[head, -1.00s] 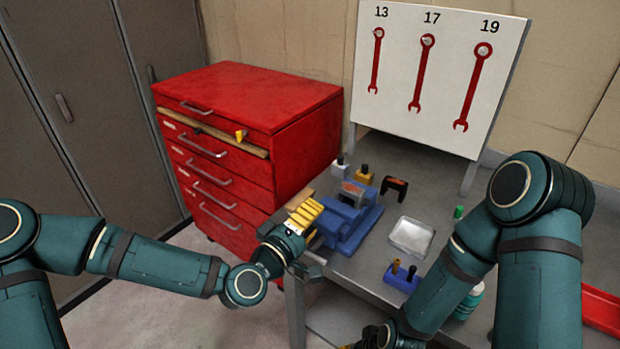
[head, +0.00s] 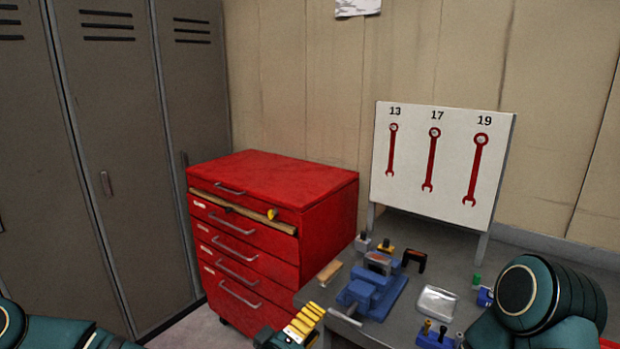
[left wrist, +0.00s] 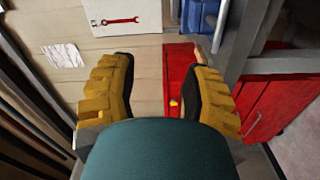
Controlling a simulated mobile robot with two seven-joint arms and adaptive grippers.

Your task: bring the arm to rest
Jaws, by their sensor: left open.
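My left gripper (head: 304,322) shows at the bottom of the head view, in front of the bench's left edge, below and left of the blue vise (head: 375,290). Its yellow fingers also show in the left wrist view (left wrist: 160,95), spread apart with nothing between them. Only a piece of my left arm (head: 60,333) is visible at the lower left. My right arm (head: 545,300) is at the lower right, and its gripper is out of the frame.
A red drawer cabinet (head: 265,190) stands left of the grey bench (head: 455,265). A board with wrench outlines (head: 445,160) stands at the bench's back. Grey lockers (head: 110,130) line the left.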

